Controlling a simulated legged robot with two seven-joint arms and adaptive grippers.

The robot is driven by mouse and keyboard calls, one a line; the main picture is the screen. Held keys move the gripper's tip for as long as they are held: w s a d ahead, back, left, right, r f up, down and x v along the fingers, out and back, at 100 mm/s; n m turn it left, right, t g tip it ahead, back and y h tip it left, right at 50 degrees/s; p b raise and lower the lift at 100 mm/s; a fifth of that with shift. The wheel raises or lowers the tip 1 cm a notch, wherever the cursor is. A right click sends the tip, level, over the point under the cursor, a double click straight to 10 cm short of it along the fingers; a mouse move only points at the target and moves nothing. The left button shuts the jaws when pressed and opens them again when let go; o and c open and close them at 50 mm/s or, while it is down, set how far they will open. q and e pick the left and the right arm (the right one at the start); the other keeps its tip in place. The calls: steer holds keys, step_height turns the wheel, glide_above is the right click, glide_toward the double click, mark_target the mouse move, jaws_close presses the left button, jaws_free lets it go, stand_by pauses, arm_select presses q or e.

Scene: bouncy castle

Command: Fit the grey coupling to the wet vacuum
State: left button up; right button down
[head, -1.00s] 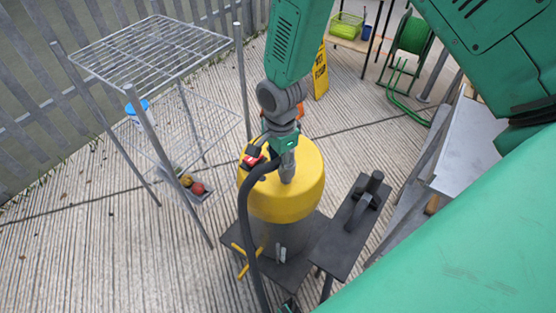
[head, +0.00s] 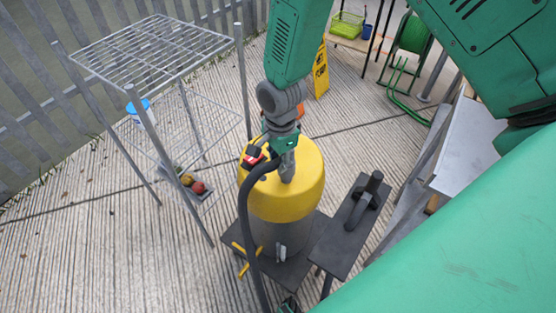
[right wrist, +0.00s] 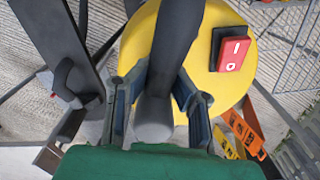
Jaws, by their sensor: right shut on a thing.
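The wet vacuum has a yellow lid (head: 308,185) over a grey drum (head: 292,236), with a red switch (head: 254,156) on top. It also shows in the right wrist view as the yellow lid (right wrist: 208,78). My right gripper (head: 284,150) points down over the lid, shut on the grey coupling (head: 287,168). In the right wrist view the coupling (right wrist: 153,119) sits between the fingers, with the black hose (right wrist: 172,45) running from it. The coupling's lower end is over the lid; I cannot tell whether it touches. The inlet is hidden. My left gripper is not clearly seen.
The vacuum stands on a dark platform (head: 312,258), beside a narrow black stand (head: 345,235) with a handle. The black hose (head: 247,215) hangs left of the drum. A wire rack (head: 150,50) stands left, a yellow sign (head: 321,72) behind. Concrete floor (head: 110,265) is clear front left.

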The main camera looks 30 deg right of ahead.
mark_target(280, 159)
steer(key=shift+f+b, duration=0.8)
steer(key=shift+f, duration=0.9)
stand_by(0.5)
steer(key=c, duration=1.4)
jaws_free()
steer(key=shift+o, duration=0.2)
steer(key=shift+r, duration=0.25)
step_height(280, 159, up, 11)
steer(key=shift+d+r, duration=0.15)
steer(key=shift+r, duration=0.05)
